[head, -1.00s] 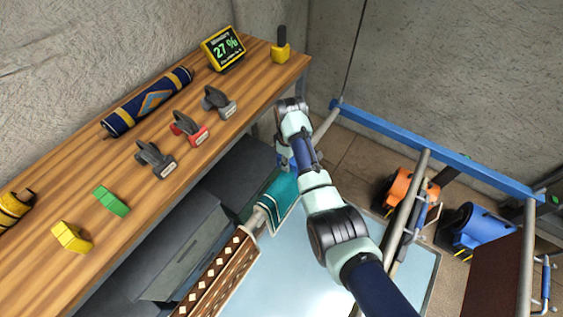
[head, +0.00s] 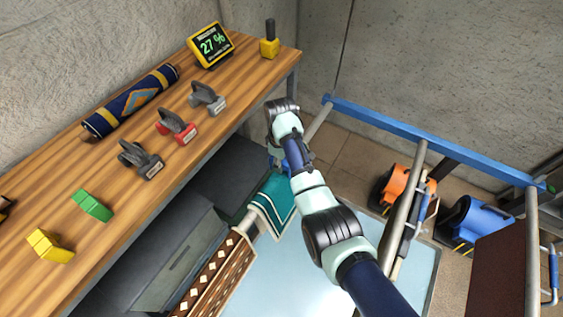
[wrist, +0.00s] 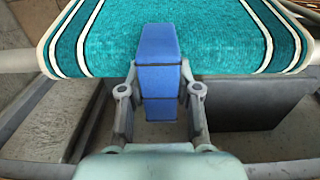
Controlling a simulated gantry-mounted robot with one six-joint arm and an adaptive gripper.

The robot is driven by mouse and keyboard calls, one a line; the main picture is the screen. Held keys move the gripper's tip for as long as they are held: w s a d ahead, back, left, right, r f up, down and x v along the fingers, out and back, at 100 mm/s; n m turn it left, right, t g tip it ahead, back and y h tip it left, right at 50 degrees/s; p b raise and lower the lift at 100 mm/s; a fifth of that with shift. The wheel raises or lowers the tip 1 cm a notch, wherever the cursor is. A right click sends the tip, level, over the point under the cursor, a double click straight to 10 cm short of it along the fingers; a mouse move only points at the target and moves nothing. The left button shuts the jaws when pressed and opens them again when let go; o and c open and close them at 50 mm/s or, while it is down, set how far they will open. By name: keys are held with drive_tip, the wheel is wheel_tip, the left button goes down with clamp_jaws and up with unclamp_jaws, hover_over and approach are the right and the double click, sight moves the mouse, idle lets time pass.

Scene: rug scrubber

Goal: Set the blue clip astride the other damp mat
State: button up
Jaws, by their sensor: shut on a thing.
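The blue clip (wrist: 158,45) is between the fingers of my gripper (wrist: 159,80), which is shut on it. In the wrist view the clip's far end overlaps the near edge of a teal mat (wrist: 215,40) with white and dark stripes. I cannot tell whether it straddles or touches the mat. In the head view the teal mat (head: 272,200) hangs over a metal rail. A brown patterned mat (head: 222,268) hangs nearer on the same rail. My gripper (head: 277,160) is at the teal mat's far end there, mostly hidden by my arm, with a bit of blue showing.
A wooden bench (head: 150,205) at left holds green (head: 92,205) and yellow (head: 50,246) blocks, several clamps, a rolled rug (head: 132,102) and a display reading 27 % (head: 211,45). Dark boxes (head: 180,262) stand below. A blue rail (head: 430,140) and orange machine (head: 398,188) are right.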

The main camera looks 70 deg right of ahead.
drive_tip(key=shift+s+a+f, duration=0.15)
drive_tip(key=shift+s+f, duration=0.1)
drive_tip(key=shift+f, duration=0.8)
clamp_jaws()
drive_tip(key=o, duration=1.1)
unclamp_jaws()
drive_tip(key=shift+c, duration=0.2)
drive_tip(key=shift+r, duration=0.2)
